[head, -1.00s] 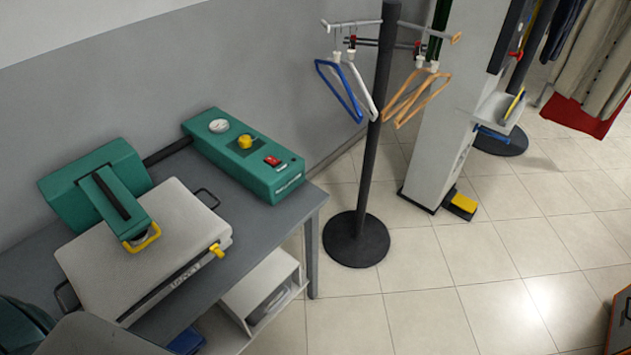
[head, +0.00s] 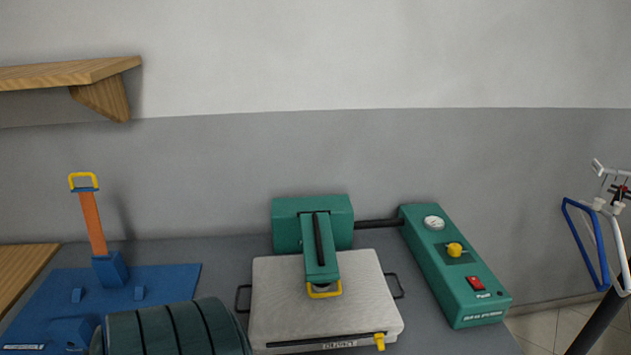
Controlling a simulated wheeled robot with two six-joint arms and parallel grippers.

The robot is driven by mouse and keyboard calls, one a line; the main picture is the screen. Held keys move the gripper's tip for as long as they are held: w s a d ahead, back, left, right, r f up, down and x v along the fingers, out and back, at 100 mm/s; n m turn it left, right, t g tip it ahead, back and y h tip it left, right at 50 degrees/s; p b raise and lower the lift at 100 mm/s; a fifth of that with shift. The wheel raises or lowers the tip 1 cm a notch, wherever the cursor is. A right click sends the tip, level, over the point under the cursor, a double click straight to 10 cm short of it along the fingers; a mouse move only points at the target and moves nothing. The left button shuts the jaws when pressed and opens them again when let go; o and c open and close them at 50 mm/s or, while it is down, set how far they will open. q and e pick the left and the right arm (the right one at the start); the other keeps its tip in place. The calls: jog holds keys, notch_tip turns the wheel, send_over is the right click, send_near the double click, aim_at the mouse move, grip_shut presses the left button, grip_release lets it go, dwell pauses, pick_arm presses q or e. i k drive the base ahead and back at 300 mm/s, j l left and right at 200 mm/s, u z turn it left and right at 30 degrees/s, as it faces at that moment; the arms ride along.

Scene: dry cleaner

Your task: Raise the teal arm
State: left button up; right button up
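The teal arm (head: 320,246) reaches forward from a teal housing (head: 287,224) at the back of the press. It lies low over the pale fabric-topped plate (head: 280,300), with a yellow loop handle (head: 324,292) at its front end. A yellow latch (head: 380,341) sits at the plate's front right edge. Neither of my grippers is visible.
A teal control box (head: 455,265) with gauge, yellow knob and red switch stands right of the press. Left is a blue base (head: 170,280) with an upright orange lever (head: 93,225). A wooden shelf (head: 60,75) juts from the wall. Hangers (head: 590,240) hang at the right.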

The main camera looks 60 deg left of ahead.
aim_at(321, 259)
jog(key=u, duration=1.65)
jog(key=j, duration=0.1)
